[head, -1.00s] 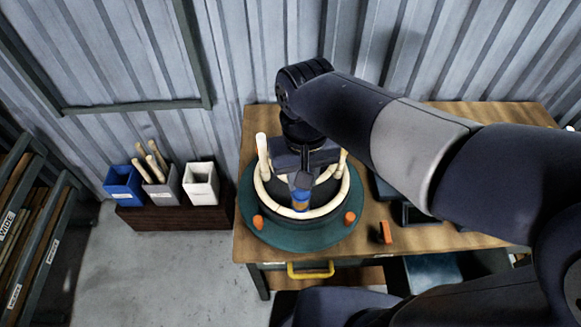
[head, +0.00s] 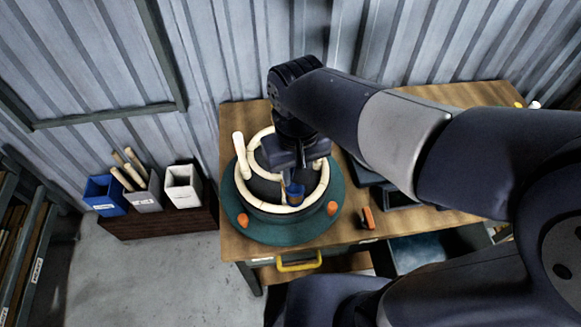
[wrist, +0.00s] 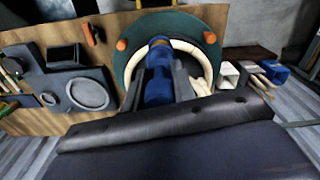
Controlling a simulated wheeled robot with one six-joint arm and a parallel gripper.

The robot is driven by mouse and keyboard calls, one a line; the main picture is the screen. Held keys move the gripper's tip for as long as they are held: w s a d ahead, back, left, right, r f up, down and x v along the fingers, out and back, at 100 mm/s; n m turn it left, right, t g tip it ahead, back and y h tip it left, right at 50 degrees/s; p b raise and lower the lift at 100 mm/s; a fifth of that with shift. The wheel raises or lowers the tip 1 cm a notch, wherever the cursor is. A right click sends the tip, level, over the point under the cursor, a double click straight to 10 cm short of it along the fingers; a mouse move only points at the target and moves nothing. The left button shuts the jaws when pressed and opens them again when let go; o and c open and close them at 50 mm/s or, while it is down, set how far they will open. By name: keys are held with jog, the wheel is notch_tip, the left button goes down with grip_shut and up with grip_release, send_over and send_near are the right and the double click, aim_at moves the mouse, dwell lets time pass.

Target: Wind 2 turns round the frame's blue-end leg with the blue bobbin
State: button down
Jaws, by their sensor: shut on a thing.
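My gripper (head: 293,180) is shut on the blue bobbin (head: 294,194), over the front part of the ring-shaped rattan frame. In the wrist view the blue bobbin (wrist: 158,82) stands between the two dark fingers. The cream frame (head: 266,207) sits around a dark form on a round green turntable (head: 240,222). A cream leg (head: 239,152) rises at its left; another light piece at the right is partly behind my gripper. No blue leg end can be told apart from the bobbin. I cannot tell whether any strand is wound on a leg.
Orange knobs (head: 242,220) stand on the turntable. An orange block (head: 368,218) and dark trays (head: 405,192) lie to the right on the wooden table (head: 420,228). Blue, grey and white bins (head: 183,186) stand at the left. A yellow handle (head: 298,262) juts from the table front.

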jog(key=shift+w+d+p, duration=0.3)
jog(key=shift+w+d, duration=0.1)
jog(key=shift+d, duration=0.2)
jog(key=shift+r+p, duration=0.75)
jog(key=shift+r, duration=4.8)
